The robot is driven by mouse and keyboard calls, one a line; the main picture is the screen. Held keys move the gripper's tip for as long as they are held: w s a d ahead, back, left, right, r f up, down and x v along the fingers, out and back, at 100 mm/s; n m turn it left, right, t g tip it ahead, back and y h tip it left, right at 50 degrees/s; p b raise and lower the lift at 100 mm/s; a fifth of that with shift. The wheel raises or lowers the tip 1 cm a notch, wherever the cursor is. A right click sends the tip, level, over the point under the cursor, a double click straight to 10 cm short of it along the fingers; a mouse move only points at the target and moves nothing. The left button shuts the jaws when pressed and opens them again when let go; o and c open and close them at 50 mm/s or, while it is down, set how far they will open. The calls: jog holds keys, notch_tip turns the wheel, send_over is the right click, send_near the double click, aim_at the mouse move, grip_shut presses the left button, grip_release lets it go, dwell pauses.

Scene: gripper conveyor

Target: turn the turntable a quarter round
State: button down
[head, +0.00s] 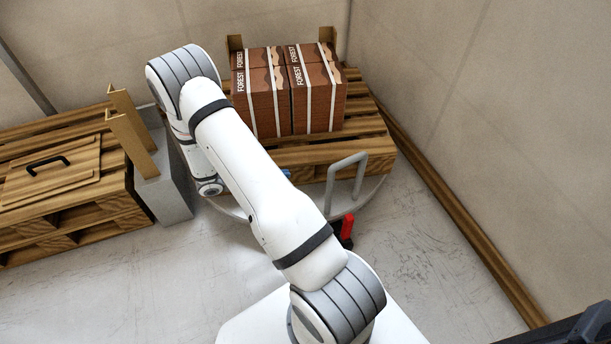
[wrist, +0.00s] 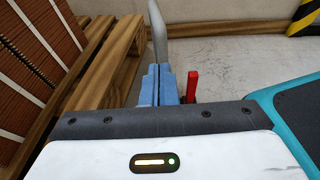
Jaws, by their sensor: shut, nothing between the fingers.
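The turntable (head: 371,192) is a grey disc low on the floor, partly hidden by my arm. It carries a wooden pallet (head: 372,147) with a stack of brown boxes (head: 290,95). A grey loop handle (head: 345,178) stands upright at its front right edge; one bar of it (wrist: 158,35) rises just beyond my fingers in the wrist view. A red lever (head: 347,228) is below the handle and also shows in the wrist view (wrist: 192,86). My gripper (wrist: 167,84) has its blue fingers shut and empty near the handle; I cannot tell whether they touch it. My arm mostly hides it in the head view.
Another pallet stack (head: 60,200) with a black-handled wooden board (head: 50,180) stands at the left. A grey block (head: 165,195) with wooden uprights stands between the pallets. A wooden skirting (head: 460,220) runs along the right wall. Floor (head: 430,250) right of the turntable is clear.

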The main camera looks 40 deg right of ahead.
jog(key=b+x, duration=0.4)
jog(key=x, duration=0.9)
jog(key=shift+d, duration=0.25)
